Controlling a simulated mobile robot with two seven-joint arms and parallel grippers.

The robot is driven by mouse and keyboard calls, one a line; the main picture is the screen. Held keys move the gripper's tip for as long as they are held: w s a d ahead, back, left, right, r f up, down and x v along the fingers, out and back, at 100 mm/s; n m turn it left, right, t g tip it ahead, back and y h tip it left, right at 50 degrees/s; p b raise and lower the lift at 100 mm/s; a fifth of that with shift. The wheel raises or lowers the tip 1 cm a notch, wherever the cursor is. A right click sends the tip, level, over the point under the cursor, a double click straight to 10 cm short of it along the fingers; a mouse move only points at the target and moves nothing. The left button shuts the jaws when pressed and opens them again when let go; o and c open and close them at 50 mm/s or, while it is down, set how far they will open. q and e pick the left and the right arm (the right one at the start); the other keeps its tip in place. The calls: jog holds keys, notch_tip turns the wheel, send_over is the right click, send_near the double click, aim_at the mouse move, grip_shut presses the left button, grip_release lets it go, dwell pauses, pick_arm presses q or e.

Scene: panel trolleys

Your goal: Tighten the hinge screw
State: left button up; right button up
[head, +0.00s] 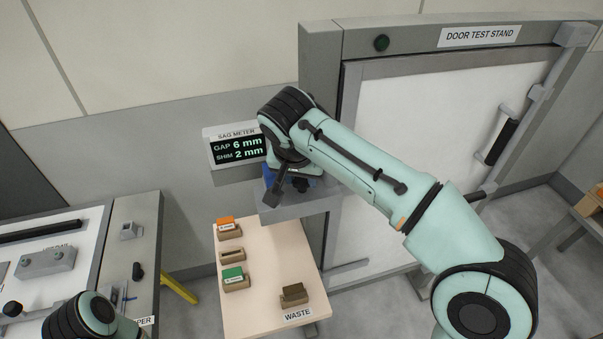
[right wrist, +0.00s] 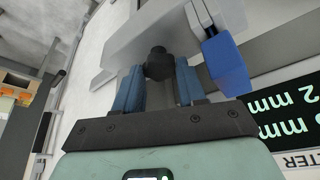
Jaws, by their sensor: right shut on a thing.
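In the head view, the right gripper (head: 287,182) is at the hinge on the left side of the door stand, and my wrist hides the screw. The sag meter (head: 237,147) reads gap 6 mm and shim 2 mm. My left arm shows at the bottom left, its fingers out of view.
A small table (head: 272,245) holds an orange shim (head: 226,223) and a green shim (head: 233,273) in holders, an empty holder (head: 232,256) and a brown waste block (head: 293,292). A workbench (head: 130,258) stands at left. The white door (head: 430,120) is behind my right arm.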

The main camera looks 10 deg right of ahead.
jog(key=m, duration=0.2)
jog(key=m+g+h+p, duration=0.1)
jog(key=m, duration=0.1)
jog(key=shift+w+a+r+m+h+p, duration=0.1)
jog(key=shift+w+a+m+h+p, duration=0.1)
jog(key=shift+m+h+p, duration=0.15)
jog(key=shift+m+g, duration=0.3)
jog(key=shift+m, duration=0.45)
pick_arm(q)
jog(key=shift+t, duration=0.3)
jog(key=shift+w+r, duration=1.4)
jog(key=shift+w, duration=0.25)
pick_arm(e)
jog(key=shift+m+g+h, duration=0.25)
jog(key=shift+m+g, duration=0.05)
jog(key=shift+m, duration=0.6)
jog(key=o, duration=0.8)
jog(key=w+v, duration=0.1)
jog(key=v, duration=0.6)
jog(key=shift+s+a+r, duration=0.15)
jog(key=shift+s, duration=0.25)
